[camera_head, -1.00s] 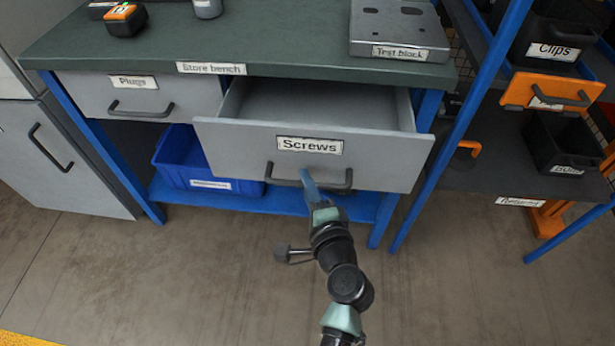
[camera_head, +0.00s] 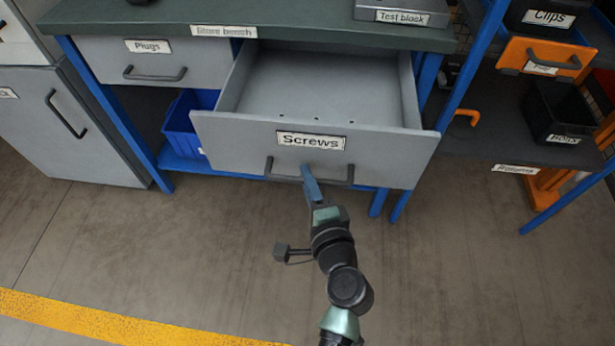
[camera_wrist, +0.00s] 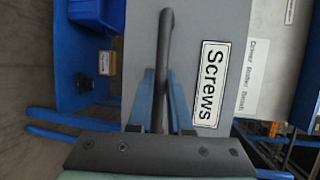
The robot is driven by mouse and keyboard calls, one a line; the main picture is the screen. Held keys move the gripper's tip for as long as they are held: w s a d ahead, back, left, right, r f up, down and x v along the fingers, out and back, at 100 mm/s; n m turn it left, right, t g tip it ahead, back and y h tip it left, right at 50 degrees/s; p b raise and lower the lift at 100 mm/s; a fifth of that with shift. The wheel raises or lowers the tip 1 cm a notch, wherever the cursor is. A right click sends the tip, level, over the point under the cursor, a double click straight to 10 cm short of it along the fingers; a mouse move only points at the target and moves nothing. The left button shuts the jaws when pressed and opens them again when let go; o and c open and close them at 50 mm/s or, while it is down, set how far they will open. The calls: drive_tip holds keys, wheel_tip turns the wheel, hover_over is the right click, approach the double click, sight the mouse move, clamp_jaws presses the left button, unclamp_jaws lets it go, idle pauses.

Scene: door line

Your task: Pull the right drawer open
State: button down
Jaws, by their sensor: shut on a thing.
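The right drawer (camera_head: 230,135), labelled Screws, stands well out from the bench, and its grey inside shows. A few small dark spots are on its floor near the front. Its dark bar handle (camera_head: 281,178) is low on the front. My gripper (camera_head: 309,178) is shut on this handle. In the wrist view, the blue fingers (camera_wrist: 160,98) lie on both sides of the handle (camera_wrist: 165,45), beside the Screws label.
The Plugs drawer (camera_head: 200,65) to the left is closed. A blue bin (camera_head: 182,128) stands on the lower shelf. A rack with an orange bin (camera_head: 520,55) and black bins is at right. The floor in front is clear, with a yellow stripe (camera_head: 100,322).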

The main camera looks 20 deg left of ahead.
drive_tip(key=c, duration=0.8)
unclamp_jaws()
drive_tip(key=shift+c, duration=0.2)
drive_tip(key=p+v, duration=0.1)
drive_tip(key=v, duration=1.2)
drive_tip(key=shift+w, duration=0.1)
